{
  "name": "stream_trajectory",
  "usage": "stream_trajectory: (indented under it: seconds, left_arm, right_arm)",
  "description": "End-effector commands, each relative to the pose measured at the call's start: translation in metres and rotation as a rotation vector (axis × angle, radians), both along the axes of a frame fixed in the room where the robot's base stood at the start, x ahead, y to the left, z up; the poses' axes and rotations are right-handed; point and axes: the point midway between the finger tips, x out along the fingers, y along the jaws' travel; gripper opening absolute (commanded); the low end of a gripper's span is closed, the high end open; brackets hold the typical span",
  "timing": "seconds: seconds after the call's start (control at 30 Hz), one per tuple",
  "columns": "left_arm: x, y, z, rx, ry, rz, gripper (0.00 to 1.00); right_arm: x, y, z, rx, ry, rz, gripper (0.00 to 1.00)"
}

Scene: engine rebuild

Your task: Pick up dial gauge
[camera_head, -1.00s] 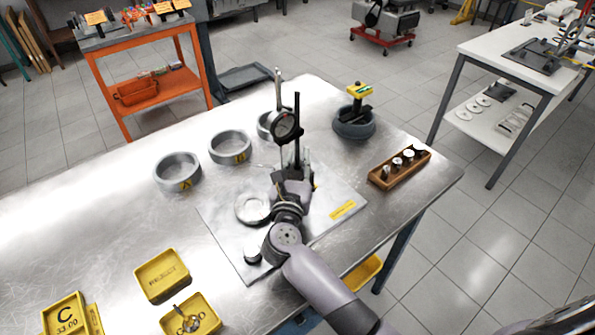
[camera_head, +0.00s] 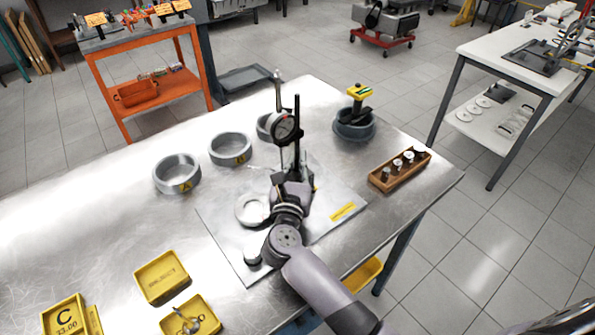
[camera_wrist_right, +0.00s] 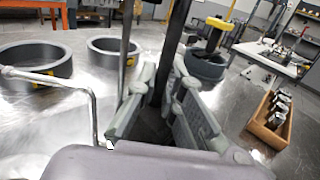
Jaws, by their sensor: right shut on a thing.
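The dial gauge (camera_head: 286,127) has a round white face with a dark rim. It is mounted on a stand with an upright black post (camera_head: 297,150) above the grey plate (camera_head: 235,235) on the metal table. My right gripper (camera_head: 293,186) is low at the post. In the right wrist view the dark post (camera_wrist_right: 174,45) rises between the fingers of my right gripper (camera_wrist_right: 168,100), which are shut on it. The dial itself is out of that view, and the stand's foot is hidden by my gripper. My left gripper is not in view.
Grey rings (camera_head: 177,173) (camera_head: 230,149) stand behind and left of the plate. A dark round holder (camera_head: 354,128) with a yellow-topped tool is at the back right. A wooden block (camera_head: 400,172) with metal pieces is on the right. Yellow trays (camera_head: 162,276) lie at front left.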

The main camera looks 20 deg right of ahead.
Motion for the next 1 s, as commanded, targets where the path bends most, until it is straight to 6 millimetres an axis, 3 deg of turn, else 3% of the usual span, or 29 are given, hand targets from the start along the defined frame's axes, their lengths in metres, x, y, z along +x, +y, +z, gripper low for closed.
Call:
stream_trajectory:
  seconds: [0.37,1.0]
  left_arm:
    - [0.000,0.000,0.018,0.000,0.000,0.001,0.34]
    - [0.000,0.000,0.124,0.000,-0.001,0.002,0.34]
  right_arm:
    - [0.001,0.000,0.024,0.000,-0.008,0.000,0.00]
    - [0.000,0.000,0.150,0.001,-0.008,0.000,0.00]
